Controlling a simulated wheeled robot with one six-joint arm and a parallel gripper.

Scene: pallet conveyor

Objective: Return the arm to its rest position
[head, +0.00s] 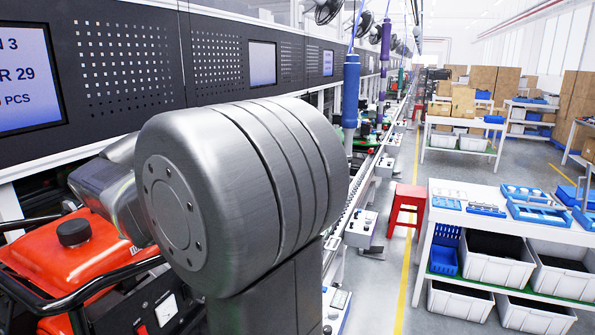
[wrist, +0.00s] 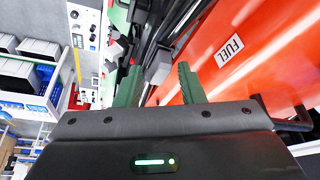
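My arm fills the middle of the head view, with a large grey joint in front. Its forearm reaches left over a red generator (head: 55,262) with a black cap and a black frame. My gripper (wrist: 158,85) is hidden in the head view. In the wrist view its two dark green fingers stand apart, with nothing seen held between them. The generator's red tank (wrist: 265,75), marked FUEL, lies close on the right of the fingers. Whether the fingers touch it I cannot tell.
The conveyor line (head: 365,180) runs away behind my arm, beside a dark panel wall with screens (head: 28,80). A red stool (head: 407,207) stands in the aisle. A white workbench (head: 470,195) with blue trays and grey bins is at the right.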

